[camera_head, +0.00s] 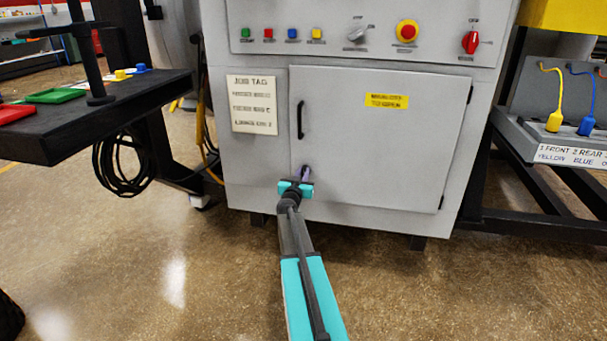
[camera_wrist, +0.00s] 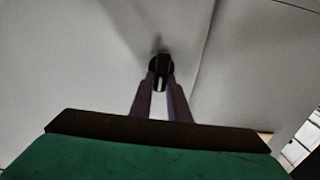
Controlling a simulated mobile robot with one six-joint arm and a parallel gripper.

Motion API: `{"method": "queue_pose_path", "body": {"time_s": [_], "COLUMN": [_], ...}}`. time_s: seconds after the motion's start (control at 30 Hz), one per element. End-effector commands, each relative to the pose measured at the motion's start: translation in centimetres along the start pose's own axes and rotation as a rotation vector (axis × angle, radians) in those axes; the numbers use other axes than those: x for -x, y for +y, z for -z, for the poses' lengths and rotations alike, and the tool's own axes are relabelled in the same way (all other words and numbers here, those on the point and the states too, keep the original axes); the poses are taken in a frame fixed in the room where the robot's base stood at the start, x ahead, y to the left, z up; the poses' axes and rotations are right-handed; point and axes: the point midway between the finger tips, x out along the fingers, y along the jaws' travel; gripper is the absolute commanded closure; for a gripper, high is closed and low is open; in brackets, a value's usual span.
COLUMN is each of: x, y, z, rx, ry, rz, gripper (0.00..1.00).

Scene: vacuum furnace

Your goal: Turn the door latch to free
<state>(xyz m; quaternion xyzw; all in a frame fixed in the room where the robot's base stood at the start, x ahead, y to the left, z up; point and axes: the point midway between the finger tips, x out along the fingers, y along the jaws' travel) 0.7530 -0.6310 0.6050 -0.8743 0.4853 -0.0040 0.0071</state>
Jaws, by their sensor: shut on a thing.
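The cabinet door (camera_head: 380,140) is grey and looks closed, with a black handle (camera_head: 300,119) on its left side. The door latch (camera_wrist: 160,65) is a small dark knob with a pale mark, seen in the wrist view on a light grey panel. My gripper (camera_wrist: 160,88) has its two purple fingers closed on the latch's sides. In the head view my gripper (camera_head: 304,174) reaches the lower left of the door, and there it hides the latch. The latch's exact angle is hard to read.
Above the door is a control panel with coloured buttons, a grey knob (camera_head: 357,30), a red-and-yellow button (camera_head: 407,31) and a red switch (camera_head: 470,42). A job tag (camera_head: 254,104) is left of the door. A dark table (camera_head: 130,95) stands left; a connector stand (camera_head: 550,135) stands right.

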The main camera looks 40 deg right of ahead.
Motion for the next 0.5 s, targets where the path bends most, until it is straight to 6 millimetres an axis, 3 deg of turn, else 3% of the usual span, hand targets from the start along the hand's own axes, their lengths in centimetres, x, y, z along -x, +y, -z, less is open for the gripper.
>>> {"method": "queue_pose_path", "body": {"time_s": [0.5], "x": [0.0], "y": [0.37], "z": [0.01], "rx": [-0.233], "ry": [-0.001], "rz": [0.0], "gripper": [1.0]}}
